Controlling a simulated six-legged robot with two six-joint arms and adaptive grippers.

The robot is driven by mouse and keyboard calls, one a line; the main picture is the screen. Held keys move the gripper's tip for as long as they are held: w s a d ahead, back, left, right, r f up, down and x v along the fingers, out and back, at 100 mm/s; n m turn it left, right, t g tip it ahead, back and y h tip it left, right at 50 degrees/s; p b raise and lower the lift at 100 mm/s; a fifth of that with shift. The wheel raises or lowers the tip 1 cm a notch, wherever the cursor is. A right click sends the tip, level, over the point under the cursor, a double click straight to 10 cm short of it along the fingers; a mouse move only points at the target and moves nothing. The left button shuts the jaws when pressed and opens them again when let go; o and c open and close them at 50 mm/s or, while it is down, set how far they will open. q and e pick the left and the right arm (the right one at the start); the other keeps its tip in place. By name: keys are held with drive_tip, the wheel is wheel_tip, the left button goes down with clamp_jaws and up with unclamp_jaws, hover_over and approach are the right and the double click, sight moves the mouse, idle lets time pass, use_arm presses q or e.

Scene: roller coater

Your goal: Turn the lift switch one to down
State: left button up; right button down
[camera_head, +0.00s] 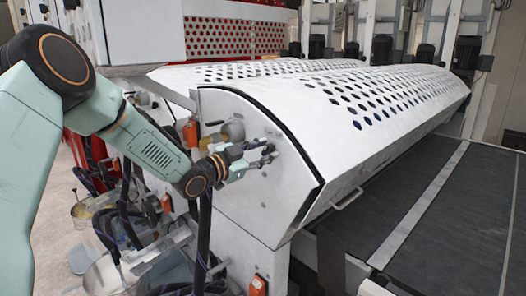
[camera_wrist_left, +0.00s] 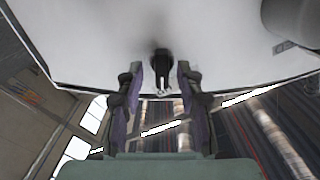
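The lift switch (camera_wrist_left: 161,60) shows in the wrist view as a small black knob with a pale metal tip, on the white end panel. My left gripper (camera_wrist_left: 160,68) is open, with one dark finger on either side of the knob and a gap on both sides. In the head view my left gripper (camera_head: 267,157) is at the white end panel (camera_head: 258,205) of the coater. The switch cannot be made out clearly there beside the fingers. I cannot tell which position the switch is in. My right gripper is not in view.
The white perforated cover (camera_head: 340,95) spans the machine behind the panel. A dark conveyor belt (camera_head: 450,215) lies at the right. An orange box (camera_head: 258,285) sits low on the frame. Hoses and pipes crowd the area below my left arm.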

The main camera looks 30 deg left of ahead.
use_arm(q)
drive_tip(key=shift+s+a+f, duration=0.1)
drive_tip(key=shift+s+a, duration=0.05)
drive_tip(key=shift+a, duration=0.5)
drive_tip(key=shift+c, duration=0.5)
drive_tip(key=shift+d, duration=0.1)
drive_tip(key=shift+c, duration=0.9)
drive_tip(key=shift+w+d, duration=0.4)
drive_tip(key=shift+d, duration=0.2)
drive_tip(key=shift+c, duration=1.4)
drive_tip(key=shift+d, duration=0.15)
drive_tip(key=shift+c, duration=0.8)
drive_tip(key=shift+s+a+f, duration=0.1)
drive_tip(key=shift+a+f, duration=0.05)
drive_tip(key=shift+a, duration=0.25)
clamp_jaws()
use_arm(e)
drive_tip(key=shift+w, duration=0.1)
use_arm(q)
drive_tip(key=shift+d, duration=0.15)
